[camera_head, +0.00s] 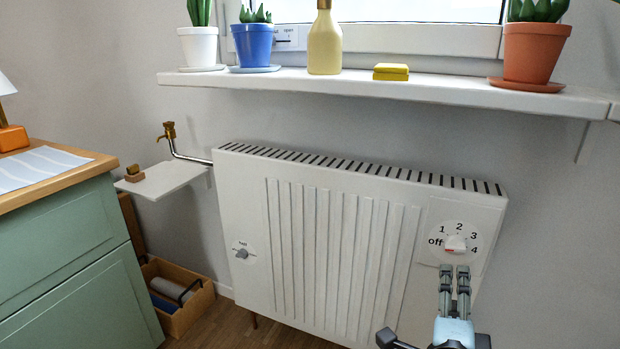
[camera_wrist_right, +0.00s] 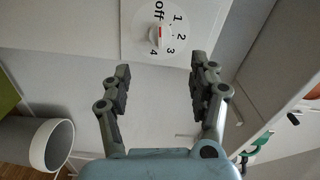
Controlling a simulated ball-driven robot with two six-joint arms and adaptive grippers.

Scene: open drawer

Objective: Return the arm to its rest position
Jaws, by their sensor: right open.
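My right gripper (camera_head: 455,272) is in the head view at the lower right, in front of the white radiator (camera_head: 340,250). It is just below the dial knob (camera_head: 456,243), which sits on a plate marked off, 1, 2, 3 and 4. In the right wrist view the gripper (camera_wrist_right: 161,68) is open, with nothing between its fingers. The knob (camera_wrist_right: 157,32) shows there beyond the fingertips, apart from them. A small red mark is on the knob. My left gripper is not in view.
A windowsill (camera_head: 440,91) with potted plants and a yellow bottle (camera_head: 324,42) runs above the radiator. A green cabinet (camera_head: 62,245) stands at the left. A small wall shelf (camera_head: 165,178) is beside the radiator. A white bin (camera_wrist_right: 38,143) shows in the wrist view.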

